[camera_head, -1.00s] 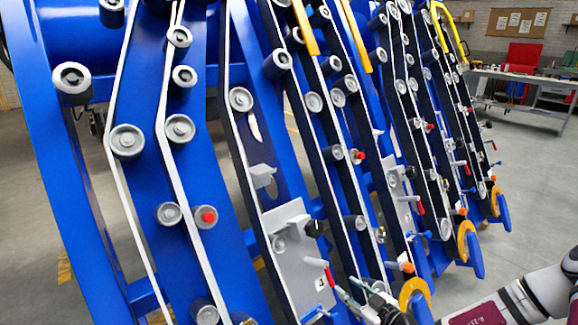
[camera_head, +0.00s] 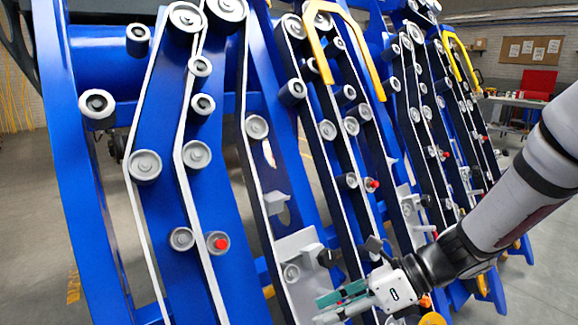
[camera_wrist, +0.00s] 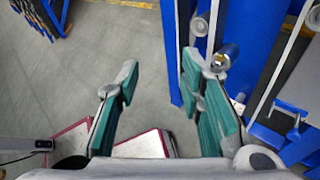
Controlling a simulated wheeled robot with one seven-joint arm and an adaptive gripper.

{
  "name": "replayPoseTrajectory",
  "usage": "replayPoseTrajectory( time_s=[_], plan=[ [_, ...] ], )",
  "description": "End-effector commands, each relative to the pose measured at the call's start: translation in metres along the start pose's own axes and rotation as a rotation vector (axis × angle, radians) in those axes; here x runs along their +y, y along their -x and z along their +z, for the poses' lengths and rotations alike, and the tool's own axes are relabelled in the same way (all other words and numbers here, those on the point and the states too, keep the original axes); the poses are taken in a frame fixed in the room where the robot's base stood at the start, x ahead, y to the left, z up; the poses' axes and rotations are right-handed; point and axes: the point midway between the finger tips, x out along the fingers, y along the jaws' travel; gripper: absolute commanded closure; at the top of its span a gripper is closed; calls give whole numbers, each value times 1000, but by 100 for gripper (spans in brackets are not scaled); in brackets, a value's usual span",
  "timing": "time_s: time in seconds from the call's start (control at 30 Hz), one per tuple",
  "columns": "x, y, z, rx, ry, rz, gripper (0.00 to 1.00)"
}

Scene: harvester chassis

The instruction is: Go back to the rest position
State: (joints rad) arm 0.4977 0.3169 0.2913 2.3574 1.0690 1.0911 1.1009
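My gripper (camera_head: 343,298) is in the lower middle of the head view, in front of the blue harvester chassis (camera_head: 165,200). It overlaps a light grey plate (camera_head: 296,262) on the chassis in the picture; I cannot tell how far it is from it. In the wrist view my gripper (camera_wrist: 159,72) has its two green-padded fingers spread apart, with only grey floor between the tips. It holds nothing. The chassis shows close beside the right finger in the wrist view (camera_wrist: 262,60).
Rollers and pale and dark belts run up the chassis, with a red-capped knob (camera_head: 218,243) and a yellow handle (camera_head: 352,32). A workbench (camera_head: 512,101) stands at the back right. Grey floor (camera_wrist: 110,50) left of the chassis in the wrist view is open.

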Motion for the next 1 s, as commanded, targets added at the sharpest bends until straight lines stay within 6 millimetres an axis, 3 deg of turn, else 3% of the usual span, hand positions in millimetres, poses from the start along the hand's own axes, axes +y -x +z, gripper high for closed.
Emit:
replayPoseTrajectory(
  time_s=[0.2, 0.5, 0.7, 1.0],
  plan=[
    [64, 20, -12, 255, 517, 44, 65],
    [132, 63, -44, 594, 1167, 174, 65],
    [163, 99, -68, 812, 1538, 292, 65],
    [185, 139, -93, 1038, 1865, 438, 65]
  ],
)
